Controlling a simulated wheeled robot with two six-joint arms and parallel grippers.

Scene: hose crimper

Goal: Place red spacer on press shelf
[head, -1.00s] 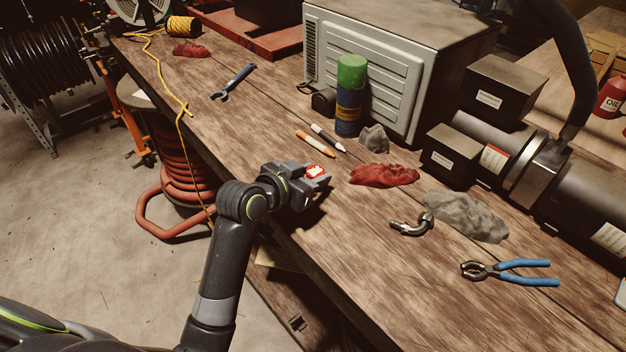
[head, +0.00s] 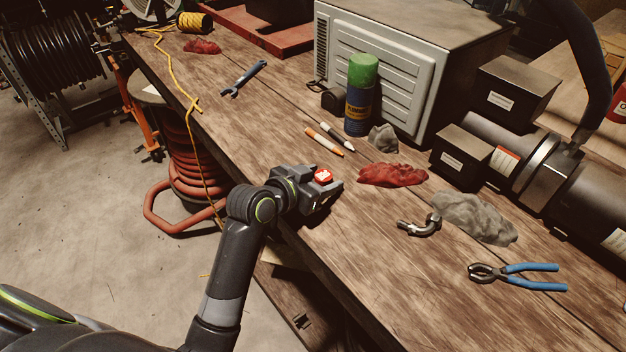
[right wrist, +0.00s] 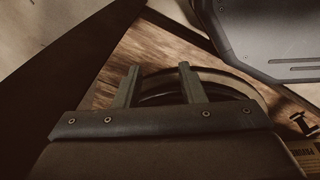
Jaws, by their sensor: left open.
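The red spacer (head: 323,175) is a small red piece with a white marking, at the near edge of the workbench in the head view. My left gripper (head: 326,194) is at the spacer with its fingers apart. The spacer shows at the fingers; whether they touch it I cannot tell. My right gripper (right wrist: 158,75) shows in the right wrist view with its two fingers apart and nothing gripped between them. I cannot make out the press shelf for certain in either view.
On the workbench (head: 290,240) lie a red rag (head: 392,175), a grey rag (head: 474,218), a metal elbow fitting (head: 420,226) and blue-handled pliers (head: 515,273). A green-topped can (head: 361,95) stands before a grey cabinet (head: 395,80). A curved rim (right wrist: 225,85) lies beyond the right fingers.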

